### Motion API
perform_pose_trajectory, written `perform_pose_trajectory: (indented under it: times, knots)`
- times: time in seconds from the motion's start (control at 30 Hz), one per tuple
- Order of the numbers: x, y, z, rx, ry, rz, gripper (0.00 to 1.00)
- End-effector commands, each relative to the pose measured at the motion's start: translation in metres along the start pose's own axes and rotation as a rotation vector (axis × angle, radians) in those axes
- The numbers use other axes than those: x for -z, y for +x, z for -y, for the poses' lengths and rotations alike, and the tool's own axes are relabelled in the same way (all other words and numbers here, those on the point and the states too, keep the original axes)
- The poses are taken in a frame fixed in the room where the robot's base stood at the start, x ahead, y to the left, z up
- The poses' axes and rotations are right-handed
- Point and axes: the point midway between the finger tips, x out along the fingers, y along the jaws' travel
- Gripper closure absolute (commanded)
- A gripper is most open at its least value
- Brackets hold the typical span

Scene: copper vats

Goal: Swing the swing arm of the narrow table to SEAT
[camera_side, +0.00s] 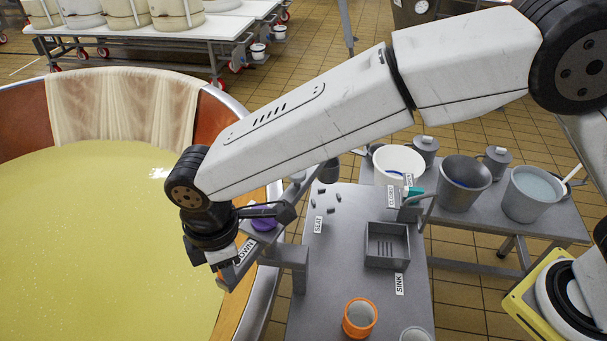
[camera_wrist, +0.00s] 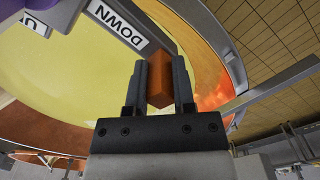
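The narrow table (camera_side: 335,290) is grey metal, with a SEAT label (camera_side: 318,225) on its left part and a SINK label (camera_side: 399,284) beside a small square basin (camera_side: 387,246). I cannot clearly pick out its swing arm; a grey bar (camera_side: 426,214) shows near the teal-handled part with CLOSED and OPEN labels. My gripper (camera_wrist: 161,68) is away from these, over the vat's rim. In the wrist view its fingers close on both sides of an orange block (camera_wrist: 160,82), next to a bar labelled DOWN (camera_wrist: 118,24). In the side view the fingers are mostly hidden.
A large copper vat (camera_side: 252,300) of yellow liquid fills the left. A purple knob (camera_side: 264,219) sits near the DOWN bar. An orange cup (camera_side: 360,318) stands at the table's front. Buckets, including a white one (camera_side: 398,160), stand on the bench behind. My forearm hangs above the vat and table.

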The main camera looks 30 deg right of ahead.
Motion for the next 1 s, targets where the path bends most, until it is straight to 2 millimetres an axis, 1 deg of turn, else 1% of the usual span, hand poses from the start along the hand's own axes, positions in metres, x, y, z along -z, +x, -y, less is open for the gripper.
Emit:
perform_pose_trajectory:
  times: [0.03, 0.1, 0.43, 0.57, 0.77, 1.0]
  knots:
    - [0.002, -0.001, 0.0, -0.002, 0.001, -0.005, 0.53]
    - [0.001, -0.001, 0.0, -0.001, 0.001, -0.004, 0.34]
    - [0.0, -0.001, 0.0, 0.0, 0.001, 0.0, 0.34]
    - [0.0, -0.006, 0.0, -0.001, 0.001, -0.001, 0.34]
    - [0.001, -0.024, 0.0, -0.002, 0.001, -0.002, 0.34]
    - [0.001, -0.056, 0.0, -0.002, 0.001, -0.004, 0.34]
